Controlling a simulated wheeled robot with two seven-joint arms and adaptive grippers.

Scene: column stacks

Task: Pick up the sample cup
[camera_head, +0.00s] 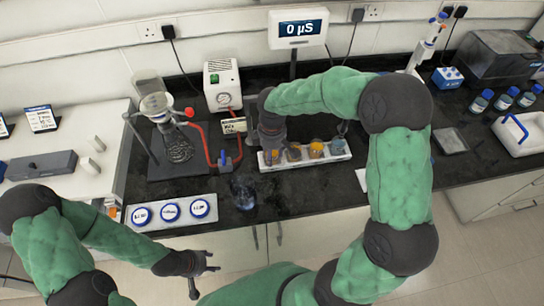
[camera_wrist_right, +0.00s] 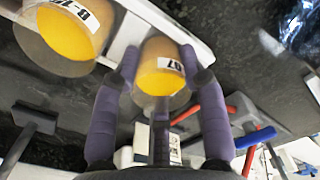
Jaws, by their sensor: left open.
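A white rack (camera_head: 333,159) on the black bench holds several small cups with orange, yellow or dark contents. My right gripper (camera_head: 270,148) is at the leftmost cup (camera_head: 271,158). In the right wrist view, this yellow cup (camera_wrist_right: 160,66), its label partly readable as "07", lies between the purple fingers of the right gripper (camera_wrist_right: 160,62). The fingertips are close to both its sides; whether they press on it I cannot tell. Another yellow cup (camera_wrist_right: 75,28) sits beside it in the rack. My left gripper (camera_head: 203,275) is open and empty, in front of the bench.
A clear beaker (camera_head: 243,192) stands in front of the rack. A white panel with blue-ringed discs (camera_head: 171,212) lies to the left. A glass flask setup (camera_head: 177,148) with red tubing stands behind it. A meter (camera_head: 298,28) reads 0 µS. Blue-capped bottles (camera_head: 503,99) stand at the right.

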